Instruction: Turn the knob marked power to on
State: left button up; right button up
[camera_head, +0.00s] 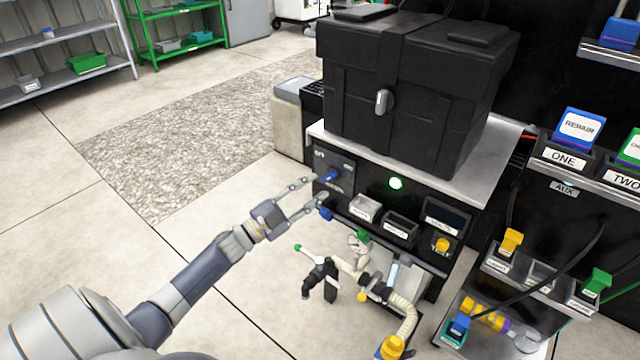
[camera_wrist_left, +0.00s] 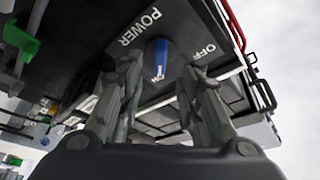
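The blue power knob (camera_head: 329,177) is on a black panel (camera_head: 345,163) at the front of the machine. In the left wrist view the blue knob (camera_wrist_left: 161,58) has the word POWER on one side and OFF on the other. My left gripper (camera_head: 317,188) is open in front of the panel. In the left wrist view my left gripper (camera_wrist_left: 160,72) has one finger on each side of the knob, with gaps visible. Contact is not clear. Which mark the knob points to is hard to tell. My right gripper is out of view.
A green light (camera_head: 395,183) glows right of the knob. A large black case (camera_head: 415,90) sits on top of the machine. Small bins (camera_head: 400,229) and a hose (camera_head: 404,313) are below the panel. Open floor (camera_head: 170,190) lies to the left.

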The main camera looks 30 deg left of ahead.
pick_arm(q)
jog(key=v, duration=0.8)
jog(key=shift+s, duration=0.2)
